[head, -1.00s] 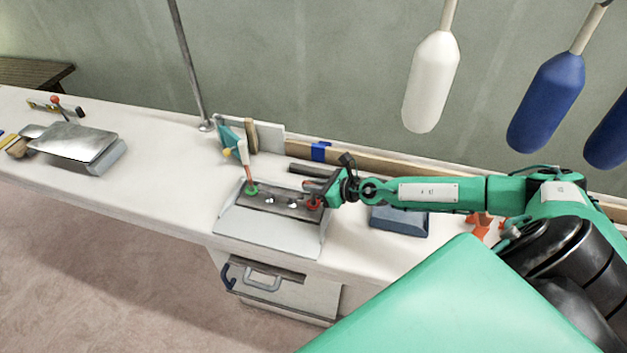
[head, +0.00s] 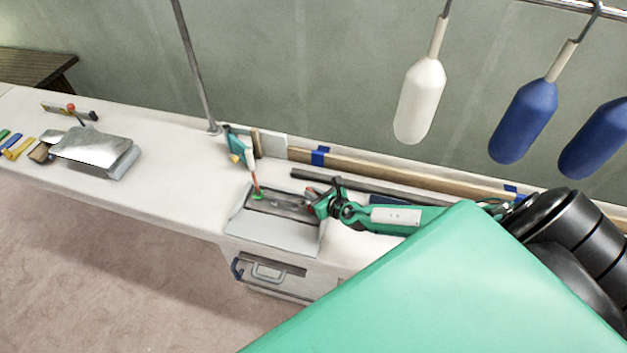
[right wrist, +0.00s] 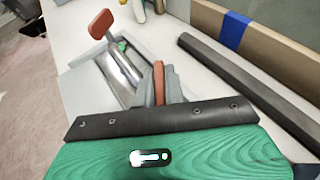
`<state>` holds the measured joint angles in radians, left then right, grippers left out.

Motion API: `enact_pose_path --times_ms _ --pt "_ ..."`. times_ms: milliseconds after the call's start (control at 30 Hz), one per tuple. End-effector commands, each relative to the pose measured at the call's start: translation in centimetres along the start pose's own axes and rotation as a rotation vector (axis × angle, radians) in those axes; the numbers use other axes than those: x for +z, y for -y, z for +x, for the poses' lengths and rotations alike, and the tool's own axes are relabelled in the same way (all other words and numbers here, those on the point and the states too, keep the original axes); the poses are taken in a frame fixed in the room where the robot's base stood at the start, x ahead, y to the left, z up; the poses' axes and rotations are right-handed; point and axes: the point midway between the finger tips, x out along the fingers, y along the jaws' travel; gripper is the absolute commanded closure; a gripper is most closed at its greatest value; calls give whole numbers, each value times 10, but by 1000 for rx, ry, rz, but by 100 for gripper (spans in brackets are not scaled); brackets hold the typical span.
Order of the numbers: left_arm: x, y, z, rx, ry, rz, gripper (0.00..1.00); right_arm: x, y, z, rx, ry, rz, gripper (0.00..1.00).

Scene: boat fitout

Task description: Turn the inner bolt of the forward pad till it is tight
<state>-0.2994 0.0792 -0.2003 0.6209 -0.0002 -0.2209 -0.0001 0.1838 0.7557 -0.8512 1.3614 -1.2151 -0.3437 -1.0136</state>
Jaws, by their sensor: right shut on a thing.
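The pad (head: 270,233) is a pale grey block with a dark metal plate (head: 283,205) on the bench. My right gripper (head: 317,203) is at the plate's right end. In the right wrist view its grey fingers (right wrist: 160,88) are shut on a narrow red-orange piece (right wrist: 159,78). They hide its lower part and any bolt under it. I cannot tell which bolt is the inner one. My left gripper is not in view.
A dark bar (head: 350,185) and a wooden strip with blue tape (head: 320,156) run behind the pad. A second metal-topped pad (head: 92,147) sits at the left. White (head: 420,100) and blue (head: 523,120) fenders hang above. The bench between the pads is clear.

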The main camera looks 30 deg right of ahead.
Motion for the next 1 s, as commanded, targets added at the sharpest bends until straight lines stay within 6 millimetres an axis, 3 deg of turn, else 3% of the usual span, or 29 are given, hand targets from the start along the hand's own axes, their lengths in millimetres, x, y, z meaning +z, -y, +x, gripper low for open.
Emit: enact_pose_path --times_ms 33,400,1000 --pt "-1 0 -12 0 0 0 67 9 0 -1 -23 5 12 100" --pt "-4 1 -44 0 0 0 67 9 0 0 -202 8 87 100" --pt "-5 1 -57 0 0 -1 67 8 2 2 -348 13 145 100"
